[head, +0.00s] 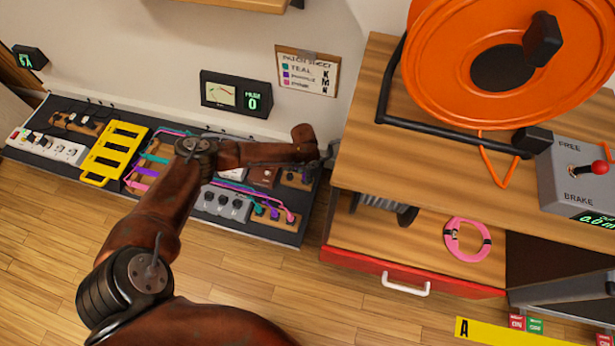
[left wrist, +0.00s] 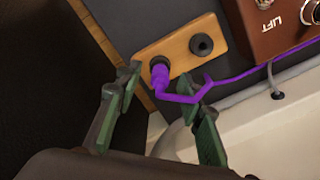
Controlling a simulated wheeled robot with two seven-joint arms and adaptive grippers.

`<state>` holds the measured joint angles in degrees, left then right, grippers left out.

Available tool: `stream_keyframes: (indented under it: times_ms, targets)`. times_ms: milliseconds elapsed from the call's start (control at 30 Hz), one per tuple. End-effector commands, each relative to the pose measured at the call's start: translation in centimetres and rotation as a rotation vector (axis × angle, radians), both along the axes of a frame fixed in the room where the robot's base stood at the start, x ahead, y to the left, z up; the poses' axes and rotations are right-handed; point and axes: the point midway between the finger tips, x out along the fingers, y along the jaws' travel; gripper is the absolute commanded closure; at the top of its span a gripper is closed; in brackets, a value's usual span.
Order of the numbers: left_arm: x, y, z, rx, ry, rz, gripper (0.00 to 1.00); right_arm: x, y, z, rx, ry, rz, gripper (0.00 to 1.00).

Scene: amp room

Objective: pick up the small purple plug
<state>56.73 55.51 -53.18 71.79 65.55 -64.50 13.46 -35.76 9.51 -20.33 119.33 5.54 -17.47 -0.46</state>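The small purple plug (left wrist: 160,76) stands in the left socket of a wooden two-socket block (left wrist: 190,50) in the left wrist view. A purple cable (left wrist: 235,79) runs from it to the right. My left gripper (left wrist: 165,86) is open, with one green-padded finger on each side of the plug and a gap to both. In the head view my left gripper (head: 327,154) is over the right end of the pedalboard, near the wooden block (head: 296,180). I cannot make out the plug there. My right gripper is not in view.
A brown-red pedal (left wrist: 272,22) marked LIFT sits beside the block. The dark pedalboard (head: 62,160) carries several pedals and cables. A wooden cabinet (head: 358,140) with an open drawer (head: 430,254) and an orange reel (head: 440,75) stands close on the right.

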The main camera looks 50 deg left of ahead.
Motion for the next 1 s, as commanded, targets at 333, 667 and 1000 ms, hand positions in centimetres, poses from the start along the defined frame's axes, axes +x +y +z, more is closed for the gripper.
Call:
stream_keyframes:
  times_ms: [333,667,1000]
  targets:
    - [0.08,0.01,0.08,0.001,-0.002,0.000,0.71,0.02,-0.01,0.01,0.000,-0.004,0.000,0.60]
    - [0.06,0.00,0.04,0.000,-0.002,0.000,0.93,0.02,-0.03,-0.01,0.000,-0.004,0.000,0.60]
    - [0.05,0.00,0.03,0.000,-0.001,0.000,1.00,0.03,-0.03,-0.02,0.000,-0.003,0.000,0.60]
